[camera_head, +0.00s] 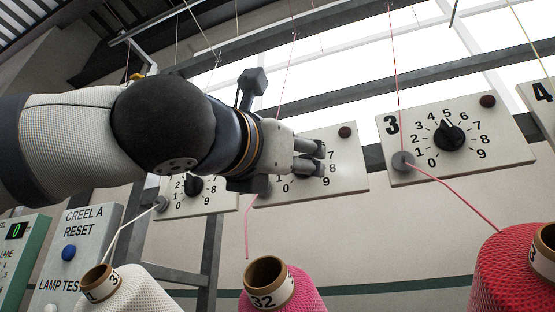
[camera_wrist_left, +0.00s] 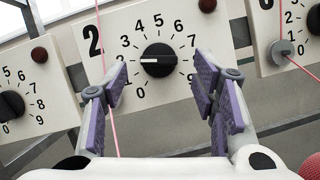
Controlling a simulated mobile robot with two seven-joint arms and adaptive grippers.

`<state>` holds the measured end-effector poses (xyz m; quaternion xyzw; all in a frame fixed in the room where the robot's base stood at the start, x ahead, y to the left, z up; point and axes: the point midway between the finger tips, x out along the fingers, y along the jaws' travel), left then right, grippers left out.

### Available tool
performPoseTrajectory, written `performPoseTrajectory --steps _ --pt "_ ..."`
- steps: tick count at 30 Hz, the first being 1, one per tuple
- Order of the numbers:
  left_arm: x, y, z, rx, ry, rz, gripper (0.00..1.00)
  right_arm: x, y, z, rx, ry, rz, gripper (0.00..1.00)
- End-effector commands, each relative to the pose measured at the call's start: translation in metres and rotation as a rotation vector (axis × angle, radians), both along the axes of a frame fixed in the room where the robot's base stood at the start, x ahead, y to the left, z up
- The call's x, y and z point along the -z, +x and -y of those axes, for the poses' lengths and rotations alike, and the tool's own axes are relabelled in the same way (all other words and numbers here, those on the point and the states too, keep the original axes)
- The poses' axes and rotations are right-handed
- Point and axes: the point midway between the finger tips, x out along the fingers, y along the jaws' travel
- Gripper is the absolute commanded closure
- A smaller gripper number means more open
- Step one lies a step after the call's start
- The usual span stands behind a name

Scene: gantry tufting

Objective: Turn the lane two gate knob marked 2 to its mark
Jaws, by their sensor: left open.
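The lane two plate (camera_head: 350,177) is pale with a dial of digits. In the left wrist view it carries a large 2 and a black round knob (camera_wrist_left: 158,60). The knob's white pointer line lies nearly level, its left end beside the digit 2. My left gripper (camera_wrist_left: 162,88) is open, its purple-padded fingers to the left and right of the knob in that view, with no contact visible. In the head view the left gripper (camera_head: 318,157) is in front of the plate and hides the knob and the left digits. My right gripper is not in view.
A pink yarn (camera_wrist_left: 110,110) runs down close by the left finger. The lane three plate (camera_head: 408,171) with its knob (camera_head: 449,136) stands to the right, another dial plate (camera_head: 215,201) to the left. Yarn cones (camera_head: 310,292) stand below. A creel reset panel (camera_head: 75,230) is lower left.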

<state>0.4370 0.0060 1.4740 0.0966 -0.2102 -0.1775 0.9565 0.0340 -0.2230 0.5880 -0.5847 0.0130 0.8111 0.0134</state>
Motion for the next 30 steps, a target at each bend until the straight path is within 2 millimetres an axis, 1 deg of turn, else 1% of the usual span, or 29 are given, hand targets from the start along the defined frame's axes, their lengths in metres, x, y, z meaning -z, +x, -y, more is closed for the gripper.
performPoseTrajectory --steps 1,3,6,9,12,16,30 --pt "0.004 -0.012 -0.006 0.001 0.001 0.003 0.47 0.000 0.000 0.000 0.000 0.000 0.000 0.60" --pt "0.012 -0.029 -0.014 0.002 0.000 0.003 0.47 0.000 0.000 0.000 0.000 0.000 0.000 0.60" --pt "0.022 -0.051 -0.023 0.003 -0.001 0.001 0.47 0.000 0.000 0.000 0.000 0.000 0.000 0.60" --pt "0.029 -0.068 -0.031 0.002 -0.001 0.001 0.47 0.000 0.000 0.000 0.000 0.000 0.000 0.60" --pt "0.034 -0.078 -0.035 0.001 0.000 0.001 0.47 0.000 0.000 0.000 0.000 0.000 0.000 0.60" --pt "0.036 -0.082 -0.037 -0.001 0.000 0.000 0.47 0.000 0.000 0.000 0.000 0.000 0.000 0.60" --pt "0.035 -0.082 -0.037 0.000 0.000 0.001 0.47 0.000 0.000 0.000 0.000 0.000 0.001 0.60"
